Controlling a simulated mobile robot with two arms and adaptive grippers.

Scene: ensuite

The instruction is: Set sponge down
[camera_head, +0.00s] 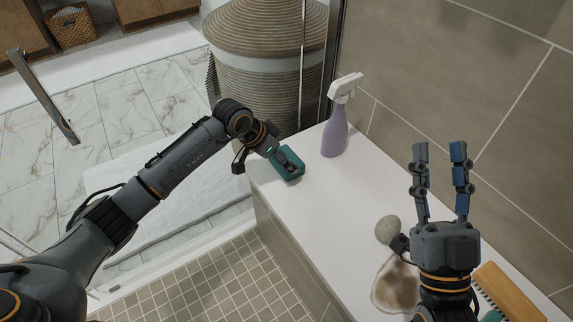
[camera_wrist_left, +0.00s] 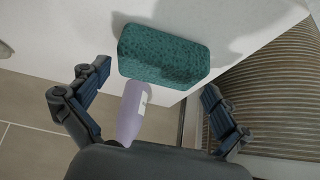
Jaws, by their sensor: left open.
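The teal sponge (camera_head: 291,176) lies on the white bench top (camera_head: 350,190), near its far left end. It also shows in the left wrist view (camera_wrist_left: 163,54), just beyond the fingertips, with a shadow on the white surface beside it. My left gripper (camera_head: 277,157) is right at the sponge in the head view and partly covers it. In the left wrist view its fingers (camera_wrist_left: 153,88) are spread wide, with nothing clamped between them. My right gripper (camera_head: 440,150) is open and empty, fingers pointing away, above the right part of the bench.
A purple spray bottle (camera_head: 334,130) with a white head stands behind the sponge, near the tiled wall. A grey stone (camera_head: 388,229), a brown patch (camera_head: 397,284) and a wooden brush (camera_head: 510,291) are near my right gripper. A ribbed basket (camera_head: 262,75) stands beyond the bench.

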